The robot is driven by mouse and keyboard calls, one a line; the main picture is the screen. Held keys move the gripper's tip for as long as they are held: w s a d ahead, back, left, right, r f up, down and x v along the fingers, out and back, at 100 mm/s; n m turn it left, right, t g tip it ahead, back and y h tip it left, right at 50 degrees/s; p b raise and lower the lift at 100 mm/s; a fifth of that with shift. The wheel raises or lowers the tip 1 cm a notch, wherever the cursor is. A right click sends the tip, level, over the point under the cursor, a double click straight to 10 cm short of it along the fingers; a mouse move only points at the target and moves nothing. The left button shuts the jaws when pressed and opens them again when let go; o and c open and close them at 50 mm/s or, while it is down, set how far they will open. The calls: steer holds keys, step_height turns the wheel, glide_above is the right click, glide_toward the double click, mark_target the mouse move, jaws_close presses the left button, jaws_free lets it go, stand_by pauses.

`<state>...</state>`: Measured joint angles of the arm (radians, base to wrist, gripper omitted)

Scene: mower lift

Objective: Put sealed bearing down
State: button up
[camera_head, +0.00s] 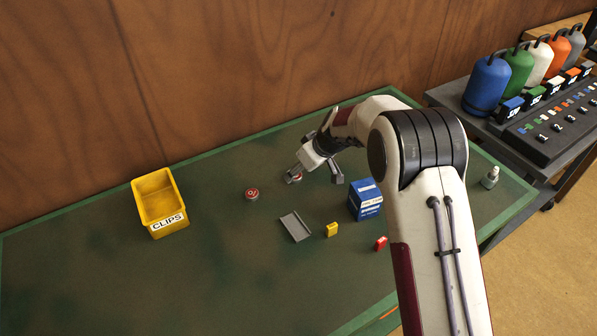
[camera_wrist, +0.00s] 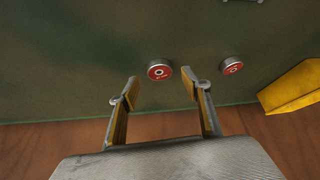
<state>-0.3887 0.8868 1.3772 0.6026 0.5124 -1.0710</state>
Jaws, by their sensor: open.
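Two round metal pieces with red tops, looking like bearings, rest on the green bench mat. In the wrist view one bearing (camera_wrist: 160,69) lies just beyond and between my fingertips, with no finger seen touching it. In the head view it is partly hidden by my gripper (camera_head: 315,178). The other bearing (camera_head: 252,193) stands alone to the left; it also shows in the wrist view (camera_wrist: 231,65), right of my fingers. The top markings are too small to read. My gripper (camera_wrist: 161,86) is open, fingers wide apart, with nothing between the pads, low over the mat.
A yellow CLIPS bin (camera_head: 163,208) stands at left. A grey tray (camera_head: 295,227), blue box (camera_head: 364,203), yellow block (camera_head: 331,230) and red block (camera_head: 380,243) lie in front of my gripper. A small bottle (camera_head: 490,177) stands at right. The mat's left front is clear.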

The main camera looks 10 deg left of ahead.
steer(key=v, duration=0.9)
steer(key=shift+r, duration=0.2)
steer(key=shift+d, duration=0.15)
stand_by(0.6)
steer(key=s+d+r+m+t+h, duration=0.15)
steer(key=s+d+r+m, duration=0.35)
steer(key=s+d+r, duration=1.2)
steer(key=s+d+m+h, duration=0.1)
steer(key=s+d+m, duration=0.2)
steer(key=s+d, duration=0.3)
steer(key=s+d+m+h, duration=0.2)
steer(key=s+d, duration=0.5)
steer(key=s, duration=0.9)
steer(key=shift+m+t, duration=0.35)
steer(key=shift+m, duration=0.25)
steer(key=shift+s+d+r+h, duration=0.1)
steer(key=shift+h, duration=0.15)
